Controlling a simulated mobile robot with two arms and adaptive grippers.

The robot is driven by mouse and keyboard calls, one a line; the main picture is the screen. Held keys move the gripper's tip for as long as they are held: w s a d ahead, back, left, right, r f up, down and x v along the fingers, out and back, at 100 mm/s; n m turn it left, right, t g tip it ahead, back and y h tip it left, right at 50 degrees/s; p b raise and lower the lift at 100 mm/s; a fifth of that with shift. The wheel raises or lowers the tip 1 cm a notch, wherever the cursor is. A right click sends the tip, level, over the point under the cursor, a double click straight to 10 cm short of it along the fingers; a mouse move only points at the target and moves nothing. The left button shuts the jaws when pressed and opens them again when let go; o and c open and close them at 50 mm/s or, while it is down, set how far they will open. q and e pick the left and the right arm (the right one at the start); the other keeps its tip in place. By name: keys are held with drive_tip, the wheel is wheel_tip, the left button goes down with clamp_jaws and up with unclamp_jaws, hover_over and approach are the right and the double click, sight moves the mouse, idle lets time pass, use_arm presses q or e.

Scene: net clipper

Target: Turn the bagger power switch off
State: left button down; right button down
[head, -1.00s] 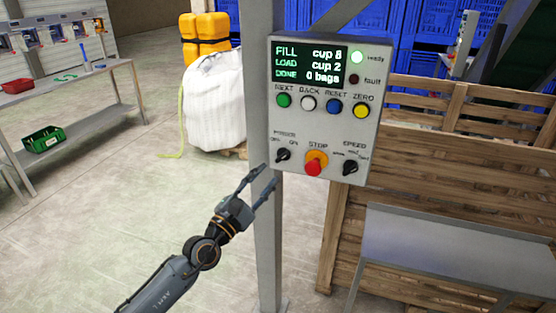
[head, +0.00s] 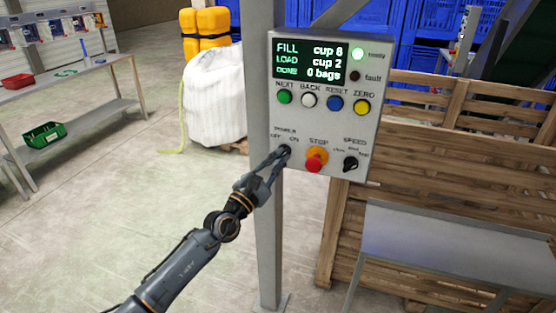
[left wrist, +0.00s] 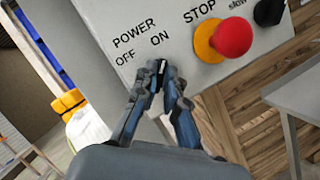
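The grey control box (head: 376,128) hangs on a post, with its screen lit. The black power switch (head: 285,151) is at its lower left, under the OFF and ON labels. My left gripper (head: 281,156) is at this switch. In the left wrist view its fingertips (left wrist: 163,78) are drawn together on either side of the switch knob (left wrist: 162,68), which they mostly hide. A small white mark shows between the fingertips, below the ON label; I cannot tell the exact knob angle. My right gripper is not in view.
The red stop button (head: 314,160) on its yellow base is just right of the power switch, with the speed knob (head: 350,164) beyond. The grey post (head: 269,230) stands below the box. A wooden crate wall (head: 440,165) and grey table (head: 440,235) are at right.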

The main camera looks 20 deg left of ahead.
use_arm(q)
drive_tip(key=shift+f+n, duration=0.1)
drive_tip(key=shift+n, duration=0.2)
drive_tip(key=n+t+y+b, duration=0.1)
drive_tip(key=n, duration=0.2)
drive_tip(key=shift+d+f, duration=0.1)
drive_tip(key=n+y, duration=0.2)
drive_tip(key=n, duration=0.2)
drive_tip(key=n+t+y+b, duration=0.1)
drive_tip(key=n+y, duration=0.1)
drive_tip(key=n, duration=0.2)
drive_tip(key=shift+d+b, duration=0.1)
drive_tip(key=shift+b, duration=0.2)
drive_tip(key=n+y, duration=0.2)
drive_tip(key=n, duration=0.2)
drive_tip(key=n+g+y, duration=0.1)
drive_tip(key=n+y, duration=0.1)
drive_tip(key=n, duration=0.3)
drive_tip(key=n+y, duration=0.2)
drive_tip(key=n, duration=0.2)
drive_tip(key=shift+d+n+g+y, duration=0.15)
drive_tip(key=shift+n+g+y, duration=0.15)
drive_tip(key=shift+y, duration=0.1)
drive_tip(key=shift+n, duration=0.3)
drive_tip(key=c, duration=1.4)
unclamp_jaws()
